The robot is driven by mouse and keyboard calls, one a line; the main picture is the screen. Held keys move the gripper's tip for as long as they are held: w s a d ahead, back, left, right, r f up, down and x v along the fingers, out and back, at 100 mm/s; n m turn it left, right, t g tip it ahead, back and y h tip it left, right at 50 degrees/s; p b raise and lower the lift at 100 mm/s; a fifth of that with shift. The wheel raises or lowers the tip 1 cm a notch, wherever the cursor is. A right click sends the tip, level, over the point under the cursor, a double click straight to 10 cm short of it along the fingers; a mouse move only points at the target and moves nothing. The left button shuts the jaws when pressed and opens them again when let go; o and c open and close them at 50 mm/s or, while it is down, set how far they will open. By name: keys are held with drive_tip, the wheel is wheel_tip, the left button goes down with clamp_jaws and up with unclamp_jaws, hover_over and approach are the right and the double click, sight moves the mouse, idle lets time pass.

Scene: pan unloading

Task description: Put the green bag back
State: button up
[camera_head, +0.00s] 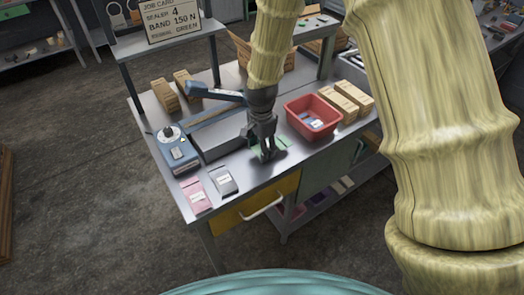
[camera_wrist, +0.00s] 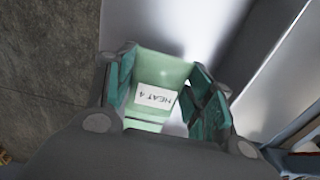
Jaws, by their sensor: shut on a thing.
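The green bag (camera_wrist: 165,68) shows between my gripper's fingers in the wrist view, with a white label reading "HEAT 4" upside down. My gripper (camera_head: 266,152) is shut on this bag, low over the front of the metal bench (camera_head: 210,212). Parts of the green bag show around the fingers in the head view; the rest is hidden. I cannot tell whether it touches the bench top. A pink bag (camera_head: 196,194) and a grey bag (camera_head: 223,181) lie at the front left of the bench.
A red bin (camera_head: 312,117) with something in it stands right of my gripper. A sealer (camera_head: 217,132) with a dark raised arm is to the left.

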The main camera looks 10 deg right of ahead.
drive_tip(key=shift+f+p, duration=0.55)
drive_tip(key=shift+f, duration=0.8)
drive_tip(key=shift+f, duration=0.15)
drive_tip(key=o, duration=1.1)
drive_tip(key=shift+o, duration=0.2)
drive_tip(key=shift+r+b, duration=1.95)
drive_tip(key=shift+r, duration=4.2)
